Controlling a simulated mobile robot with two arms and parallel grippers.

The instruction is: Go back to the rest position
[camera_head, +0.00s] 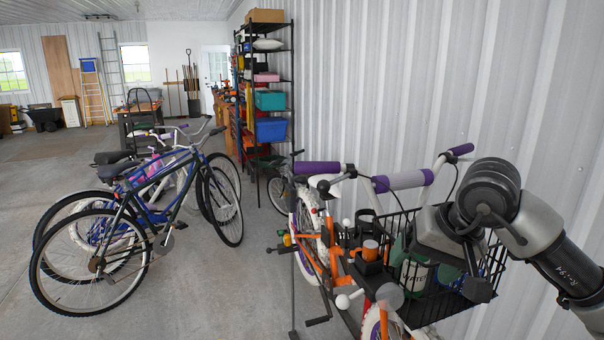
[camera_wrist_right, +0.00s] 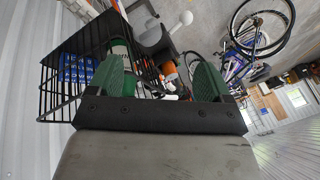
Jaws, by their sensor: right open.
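My right arm comes in from the right in the head view, bent over the front basket of the orange bicycle. My right gripper (camera_head: 418,250) points down over the basket, with its fingers partly hidden by its own grey body and the basket's contents. In the right wrist view the two green fingers of this gripper (camera_wrist_right: 158,72) stand wide apart, and nothing is held between them. My left gripper is in neither view.
The black wire basket (camera_head: 492,262) holds a green-and-white bottle (camera_head: 410,275) and a blue item. The orange bicycle (camera_head: 340,262) has white handlebars with purple grips. Other bicycles (camera_head: 130,215) stand left, with open floor between. A corrugated wall (camera_head: 400,80) runs close behind the basket.

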